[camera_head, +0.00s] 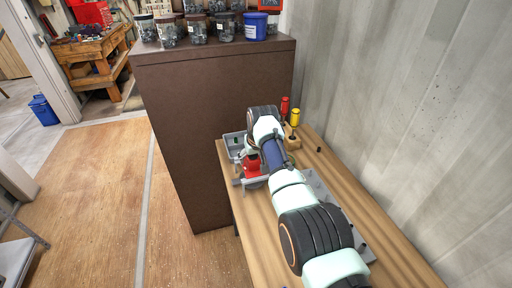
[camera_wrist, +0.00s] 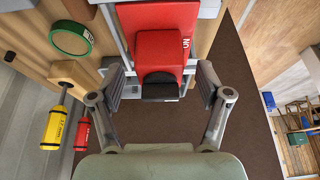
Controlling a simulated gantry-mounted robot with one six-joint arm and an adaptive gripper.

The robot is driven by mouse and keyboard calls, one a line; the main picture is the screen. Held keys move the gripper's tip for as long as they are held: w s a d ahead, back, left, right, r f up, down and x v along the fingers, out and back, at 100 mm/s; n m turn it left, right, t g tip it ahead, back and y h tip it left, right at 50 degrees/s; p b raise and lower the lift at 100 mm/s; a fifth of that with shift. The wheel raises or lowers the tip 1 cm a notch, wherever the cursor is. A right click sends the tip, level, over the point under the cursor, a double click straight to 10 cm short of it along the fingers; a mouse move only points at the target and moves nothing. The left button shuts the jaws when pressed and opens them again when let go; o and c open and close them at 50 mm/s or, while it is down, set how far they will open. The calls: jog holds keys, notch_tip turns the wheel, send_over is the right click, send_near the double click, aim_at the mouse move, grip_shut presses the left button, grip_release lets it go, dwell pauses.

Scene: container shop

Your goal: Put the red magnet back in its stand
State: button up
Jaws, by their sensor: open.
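My gripper (camera_wrist: 160,84) is open and empty, its two fingers on either side of the black front end of a red block-shaped thing (camera_wrist: 165,48). I cannot tell whether the fingers touch it. It also shows partly behind my arm in the head view (camera_head: 251,167). A red cylinder (camera_wrist: 82,132) and a yellow cylinder (camera_wrist: 56,127) are at the left of the wrist view, beside a wooden block (camera_wrist: 75,78) like a stand. Both cylinders rise upright near the wall in the head view. I cannot tell for certain which red thing is the magnet.
A green-rimmed disc (camera_wrist: 71,38) lies on the wooden bench (camera_head: 247,210) left of the red block. A grey metal piece (camera_head: 233,145) is around the red block. A tall brown cabinet (camera_head: 190,120) with several jars stands beyond the bench. A corrugated wall (camera_head: 400,100) bounds the right.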

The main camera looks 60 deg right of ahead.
jog(key=v, duration=1)
jog(key=shift+r, duration=0.2)
